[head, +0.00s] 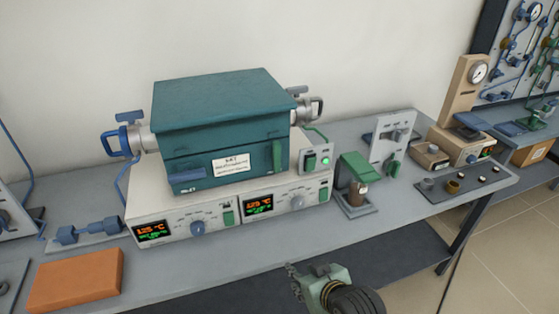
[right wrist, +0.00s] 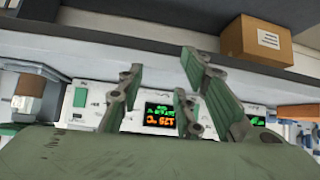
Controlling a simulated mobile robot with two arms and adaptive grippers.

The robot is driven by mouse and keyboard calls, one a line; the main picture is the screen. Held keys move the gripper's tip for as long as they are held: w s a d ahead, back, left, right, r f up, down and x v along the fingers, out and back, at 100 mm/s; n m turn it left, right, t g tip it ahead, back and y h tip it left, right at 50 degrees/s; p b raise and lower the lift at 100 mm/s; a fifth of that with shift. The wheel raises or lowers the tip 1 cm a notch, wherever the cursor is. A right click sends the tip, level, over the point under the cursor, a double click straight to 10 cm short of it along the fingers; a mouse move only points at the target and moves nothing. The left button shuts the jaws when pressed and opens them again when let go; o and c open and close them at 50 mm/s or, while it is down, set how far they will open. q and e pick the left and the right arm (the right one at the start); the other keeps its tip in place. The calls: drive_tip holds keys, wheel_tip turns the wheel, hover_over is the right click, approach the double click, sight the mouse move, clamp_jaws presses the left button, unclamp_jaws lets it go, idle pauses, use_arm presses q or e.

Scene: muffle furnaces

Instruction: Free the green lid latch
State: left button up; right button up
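The furnace (head: 222,130) is a teal box with a closed lid, standing on a white control unit. The green lid latch (head: 277,157) is a small upright green piece on the right of its front face, at the lid seam. A blue latch (head: 188,175) sits on the left of the same face. My right gripper (head: 294,280) is low in the head view, in front of the bench and well apart from the latch. My left gripper is out of view.
The control unit has two lit displays (head: 258,206) with knobs and green switches. A green-topped device (head: 357,172) stands to the right of the furnace. An orange block (head: 76,280) lies at the front left. A cardboard box (right wrist: 256,42) shows in the right wrist view.

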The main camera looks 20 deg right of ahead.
drive_tip(key=w+r+t, duration=0.4)
drive_tip(key=w+r, duration=0.5)
drive_tip(key=m+t, duration=0.1)
drive_tip(key=t, duration=0.3)
approach(278, 157)
drive_tip(key=w, duration=0.8)
drive_tip(key=shift+w+a+f+p, duration=0.15)
drive_tip(key=shift+w+a+p, duration=0.1)
drive_tip(key=shift+a+p, duration=0.15)
drive_tip(key=shift+c, duration=0.5)
clamp_jaws()
